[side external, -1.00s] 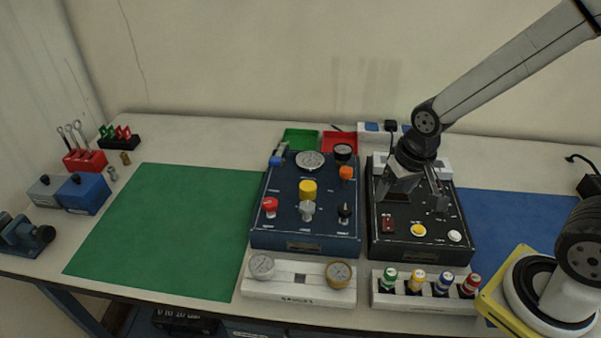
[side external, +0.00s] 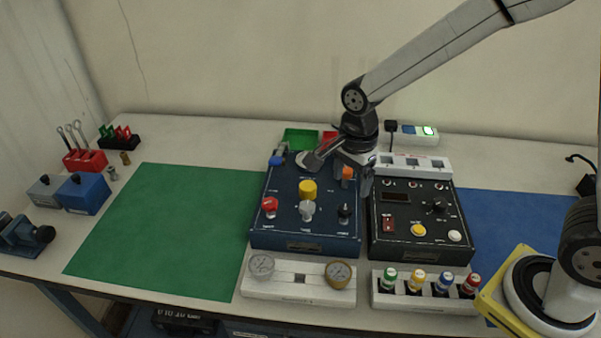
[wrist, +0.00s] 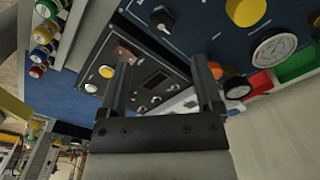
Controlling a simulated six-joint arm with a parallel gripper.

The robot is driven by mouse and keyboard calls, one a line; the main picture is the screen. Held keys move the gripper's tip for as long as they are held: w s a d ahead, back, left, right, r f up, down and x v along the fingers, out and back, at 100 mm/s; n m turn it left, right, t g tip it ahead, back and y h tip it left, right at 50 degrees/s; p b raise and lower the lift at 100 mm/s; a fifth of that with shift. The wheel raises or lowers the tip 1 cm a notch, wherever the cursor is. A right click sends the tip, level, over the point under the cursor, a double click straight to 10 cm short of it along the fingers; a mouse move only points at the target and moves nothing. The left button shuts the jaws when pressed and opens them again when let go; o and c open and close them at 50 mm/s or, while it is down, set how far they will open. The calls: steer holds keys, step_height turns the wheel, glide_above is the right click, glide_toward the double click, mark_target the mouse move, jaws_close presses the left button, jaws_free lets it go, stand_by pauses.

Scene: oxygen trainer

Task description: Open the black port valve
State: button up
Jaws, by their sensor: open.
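The blue valve panel (side external: 285,225) stands at the middle of the table. The black port valve (side external: 345,213) is a small black knob at its front right corner; it also shows in the wrist view (wrist: 162,18). To its left are a grey knob (side external: 307,210) and a red knob (side external: 269,205). A yellow knob (side external: 308,189) is at the panel's centre. My gripper (side external: 339,172) is open and empty above the back right of the blue panel, behind the black valve and apart from it. In the wrist view my gripper (wrist: 163,75) shows both fingers spread.
A black control panel (side external: 390,245) stands close to the right. An orange knob (side external: 347,173) is near my gripper. A gauge tray (side external: 300,292) and a rack with several coloured bottles (side external: 425,301) lie in front. The green mat (side external: 165,230) at left is clear.

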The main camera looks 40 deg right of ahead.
mark_target(345, 208)
steer(key=shift+w+a+m, duration=0.15)
steer(key=shift+a+m, duration=0.05)
steer(key=shift+m, duration=0.2)
steer(key=shift+f, duration=3.85)
jaws_close()
